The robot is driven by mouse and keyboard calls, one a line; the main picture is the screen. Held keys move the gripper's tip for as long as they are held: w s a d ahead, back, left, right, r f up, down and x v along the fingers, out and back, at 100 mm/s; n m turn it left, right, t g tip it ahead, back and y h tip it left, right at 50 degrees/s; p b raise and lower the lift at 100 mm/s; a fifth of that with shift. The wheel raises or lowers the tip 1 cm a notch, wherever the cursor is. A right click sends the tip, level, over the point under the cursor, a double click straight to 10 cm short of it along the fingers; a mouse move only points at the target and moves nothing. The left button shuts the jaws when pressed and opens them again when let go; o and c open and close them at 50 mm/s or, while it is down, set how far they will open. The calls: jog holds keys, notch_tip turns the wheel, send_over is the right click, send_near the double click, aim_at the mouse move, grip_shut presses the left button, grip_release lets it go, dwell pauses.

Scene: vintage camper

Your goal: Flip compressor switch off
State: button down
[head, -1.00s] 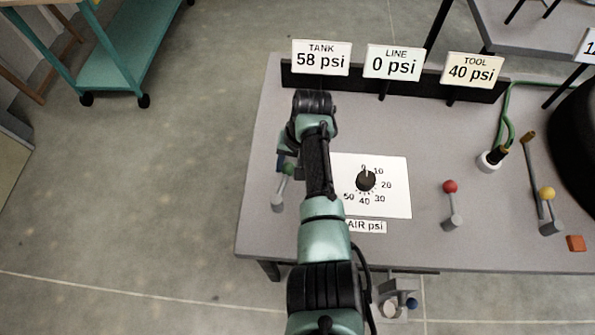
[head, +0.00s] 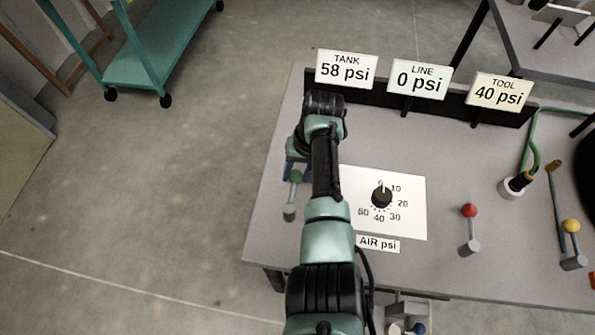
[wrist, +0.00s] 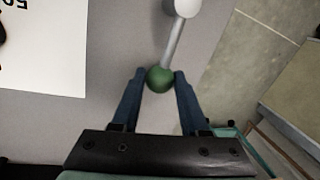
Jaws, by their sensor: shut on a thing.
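The green-knobbed lever (head: 292,196) stands near the left edge of the grey bench (head: 275,235). In the wrist view its round green knob (wrist: 159,79) sits between the two blue fingertips of my gripper (wrist: 160,84), and its grey stem runs up to a pale base. My gripper is shut on the green knob. In the head view my gripper (head: 294,170) is partly hidden behind my arm, just by the knob. No label for this lever is visible.
A dial (head: 382,197) on a white plate lies right of my arm. A red-knobbed lever (head: 469,211) and a yellow-knobbed lever (head: 571,227) stand farther right. Signs (head: 346,69) line the back. A teal cart (head: 150,60) stands on open floor at left.

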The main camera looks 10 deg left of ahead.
jog(key=shift+c, duration=2.2)
grip_release()
jog(key=shift+a, duration=0.1)
jog(key=shift+r, duration=0.1)
notch_tip(320, 180, up, 13)
jog(key=d, duration=0.2)
jog(key=shift+w+d+f, duration=0.2)
jog(key=shift+w+d, duration=0.05)
jog(key=w+a+r+t, duration=0.2)
jog(key=w+r+t, duration=0.65)
jog(key=r, duration=0.35)
notch_tip(320, 180, up, 19)
jog(key=d+t, duration=0.1)
jog(key=t, duration=0.7)
jog(key=s+d+r+t, duration=0.2)
jog(key=s+r+t, duration=0.1)
jog(key=s+r, duration=0.4)
jog(key=s+d+r+m+t+h, duration=0.1)
jog(key=s+r+t, duration=0.3)
jog(key=s+r, duration=0.3)
jog(key=s+d+r+m+t+h, duration=0.1)
jog(key=s+r+t, duration=0.3)
jog(key=r, duration=0.6)
jog(key=s+d, duration=0.1)
jog(key=s, duration=0.1)
jog(key=shift+s+d, duration=0.3)
jog(key=shift+s, duration=0.1)
